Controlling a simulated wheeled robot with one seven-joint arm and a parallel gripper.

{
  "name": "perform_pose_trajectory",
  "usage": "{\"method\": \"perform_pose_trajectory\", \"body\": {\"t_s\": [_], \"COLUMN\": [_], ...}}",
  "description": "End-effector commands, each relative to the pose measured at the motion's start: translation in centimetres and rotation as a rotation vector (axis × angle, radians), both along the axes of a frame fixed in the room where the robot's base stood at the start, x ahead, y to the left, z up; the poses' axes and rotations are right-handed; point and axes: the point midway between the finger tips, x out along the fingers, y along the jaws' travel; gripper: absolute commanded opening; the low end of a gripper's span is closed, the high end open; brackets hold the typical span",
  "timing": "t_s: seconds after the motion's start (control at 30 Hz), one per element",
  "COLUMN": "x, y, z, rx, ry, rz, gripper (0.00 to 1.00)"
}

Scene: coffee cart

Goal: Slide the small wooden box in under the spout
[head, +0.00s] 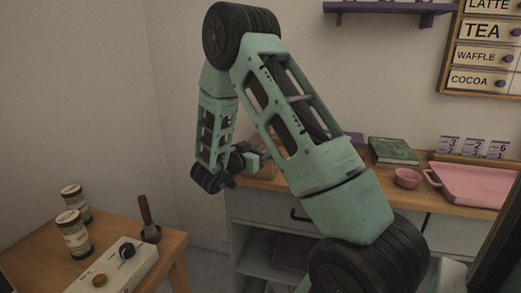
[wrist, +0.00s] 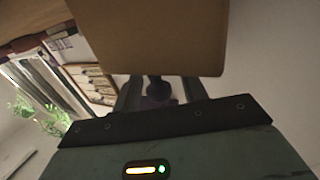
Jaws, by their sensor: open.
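My gripper (head: 257,158) reaches over the left end of the back counter, partly hidden by my own arm. In the wrist view my gripper (wrist: 158,94) is open, its two fingers apart. A plain tan wooden block-like thing (wrist: 150,38) fills the top of the wrist view, very close to the fingers; I cannot tell whether it touches them or whether it is the small box. A dark rounded thing (wrist: 157,88) shows between the fingers. In the head view a wooden piece (head: 266,172) shows beside the gripper, mostly hidden by my arm. I cannot make out the spout.
The back counter (head: 285,184) holds a green book (head: 393,150), a pink cup (head: 407,178) and a pink tray (head: 478,184). A side table (head: 35,262) at the left holds two jars (head: 73,233), a white device (head: 115,268) and a wooden-handled tool (head: 146,212).

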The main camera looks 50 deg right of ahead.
Motion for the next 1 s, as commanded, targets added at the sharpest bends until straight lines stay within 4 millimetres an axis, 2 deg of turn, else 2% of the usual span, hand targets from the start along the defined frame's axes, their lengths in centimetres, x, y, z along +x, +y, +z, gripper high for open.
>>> {"method": "perform_pose_trajectory", "body": {"t_s": [0.23,0.27,0.4,0.57,0.87,1.0], "x": [0.0,0.0,0.0,0.1,1.6,1.7], "y": [-0.1,-0.1,-0.1,-0.2,-3.7,-3.9], "z": [0.0,0.0,0.0,0.0,0.0,0.0], "rx": [0.000,0.000,0.001,0.000,0.001,0.002], "ry": [0.000,0.000,0.000,-0.001,-0.002,-0.001], "rz": [0.000,0.000,0.000,0.000,-0.001,0.002], "gripper": [0.43,0.40,0.01,0.00,0.00,0.00]}}
